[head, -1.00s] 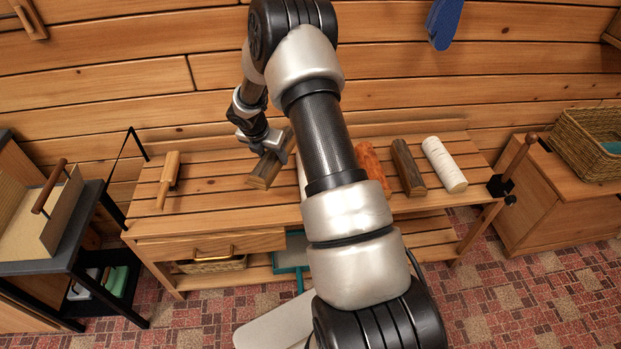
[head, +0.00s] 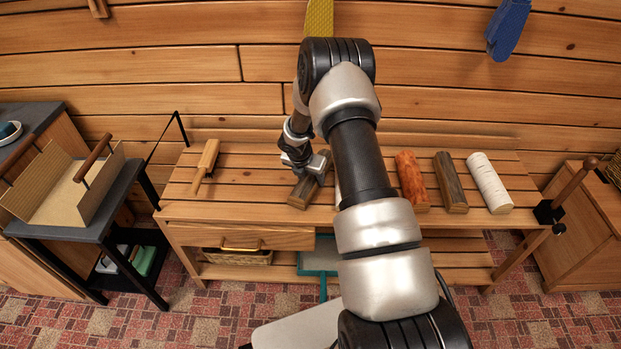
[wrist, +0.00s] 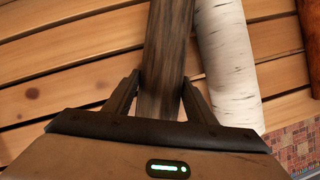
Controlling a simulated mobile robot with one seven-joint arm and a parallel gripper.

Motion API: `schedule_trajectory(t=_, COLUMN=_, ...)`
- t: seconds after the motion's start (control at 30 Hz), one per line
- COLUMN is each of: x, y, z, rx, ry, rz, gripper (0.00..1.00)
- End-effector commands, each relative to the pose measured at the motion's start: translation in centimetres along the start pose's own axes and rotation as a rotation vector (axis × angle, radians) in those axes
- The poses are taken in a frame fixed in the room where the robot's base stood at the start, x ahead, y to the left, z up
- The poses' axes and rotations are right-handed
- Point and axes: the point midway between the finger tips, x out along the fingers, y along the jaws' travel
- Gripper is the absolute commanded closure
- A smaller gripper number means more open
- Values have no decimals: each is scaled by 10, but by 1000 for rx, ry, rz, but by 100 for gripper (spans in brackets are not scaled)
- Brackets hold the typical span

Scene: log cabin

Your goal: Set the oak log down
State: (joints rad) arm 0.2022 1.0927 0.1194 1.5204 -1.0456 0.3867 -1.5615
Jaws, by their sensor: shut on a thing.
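The oak log (head: 311,184), dark grey-brown and rough, is at the slatted wooden bench (head: 255,172), left of the bench's middle. My gripper (head: 307,166) is shut on it. In the wrist view the oak log (wrist: 165,45) runs between the two fingers of my gripper (wrist: 161,82), lengthwise away from the palm. It looks level with the slats or very close to them; I cannot tell whether it touches. A white birch log (wrist: 228,62) lies close on its right, mostly hidden behind my arm in the head view.
On the bench's right lie an orange-red log (head: 411,180), another dark log (head: 450,182) and a white log (head: 489,183). A wooden mallet-like tool (head: 206,166) lies on the left. Bare slats lie between it and the oak log. A black-and-wood clamp (head: 560,200) is at the right end.

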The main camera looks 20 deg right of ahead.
Motion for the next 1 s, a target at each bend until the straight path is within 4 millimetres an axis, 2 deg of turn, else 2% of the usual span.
schedule_trajectory(t=0.2, x=2, y=0, z=0, rx=0, ry=-2, rz=1, gripper=90)
schedule_trajectory(t=0.23, x=1, y=0, z=0, rx=0, ry=0, rz=0, gripper=44)
schedule_trajectory(t=0.3, x=1, y=0, z=0, rx=0, ry=0, rz=-1, gripper=33)
schedule_trajectory(t=0.33, x=1, y=0, z=0, rx=0, ry=0, rz=-1, gripper=31)
schedule_trajectory(t=0.57, x=1, y=0, z=0, rx=0, ry=0, rz=0, gripper=31)
schedule_trajectory(t=0.7, x=-6, y=0, z=1, rx=0, ry=-1, rz=0, gripper=31)
schedule_trajectory(t=0.87, x=-34, y=0, z=3, rx=-1, ry=-2, rz=1, gripper=31)
schedule_trajectory(t=1.0, x=-66, y=1, z=2, rx=-1, ry=-2, rz=2, gripper=31)
